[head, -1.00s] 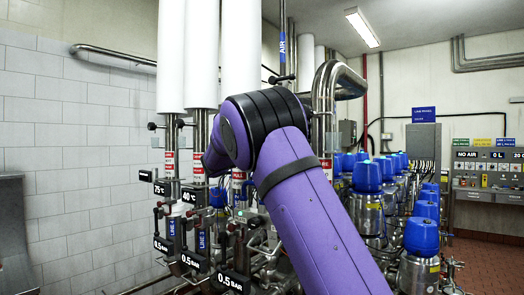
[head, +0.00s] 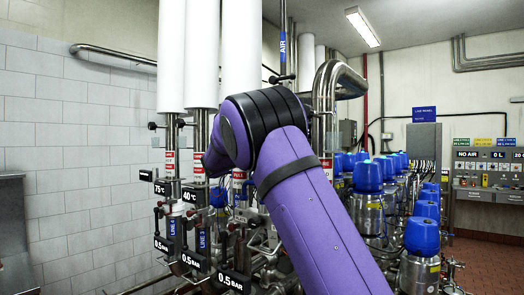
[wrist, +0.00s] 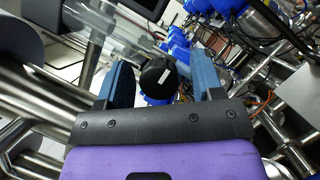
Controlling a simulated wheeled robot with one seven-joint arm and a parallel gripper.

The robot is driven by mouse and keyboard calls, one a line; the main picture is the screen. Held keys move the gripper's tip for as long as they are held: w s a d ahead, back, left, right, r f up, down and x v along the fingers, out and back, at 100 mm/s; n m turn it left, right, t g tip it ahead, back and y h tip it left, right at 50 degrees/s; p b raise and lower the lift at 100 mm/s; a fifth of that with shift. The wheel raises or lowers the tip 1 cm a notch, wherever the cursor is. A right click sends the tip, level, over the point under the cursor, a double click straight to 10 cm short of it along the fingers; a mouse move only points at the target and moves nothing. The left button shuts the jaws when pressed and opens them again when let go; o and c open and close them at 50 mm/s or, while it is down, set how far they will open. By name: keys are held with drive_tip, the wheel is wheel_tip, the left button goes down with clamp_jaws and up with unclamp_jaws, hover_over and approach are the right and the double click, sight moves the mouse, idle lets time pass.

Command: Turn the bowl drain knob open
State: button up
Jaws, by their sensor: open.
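A round black knob (wrist: 158,76) with a white mark on its face shows in the wrist view, with a blue part just below it. No readable label there says whether it is the bowl drain knob. My gripper (wrist: 162,84) is open, with one blue-padded finger on each side of the knob. Gaps show between the knob and both fingers in this view; I cannot tell how deep it sits between them. In the head view my purple arm reaches toward the pipework, and my gripper and the knob are hidden.
Several blue-capped valves (head: 422,235) stand close to the right of my arm. Upright pipes with line and pressure labels (head: 196,260) stand at its left. A control panel (head: 488,170) is on the far right. Open red floor (head: 490,255) lies at the lower right.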

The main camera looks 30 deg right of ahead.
drive_tip(key=v, duration=1)
drive_tip(key=shift+a, duration=0.4)
drive_tip(key=shift+f, duration=0.15)
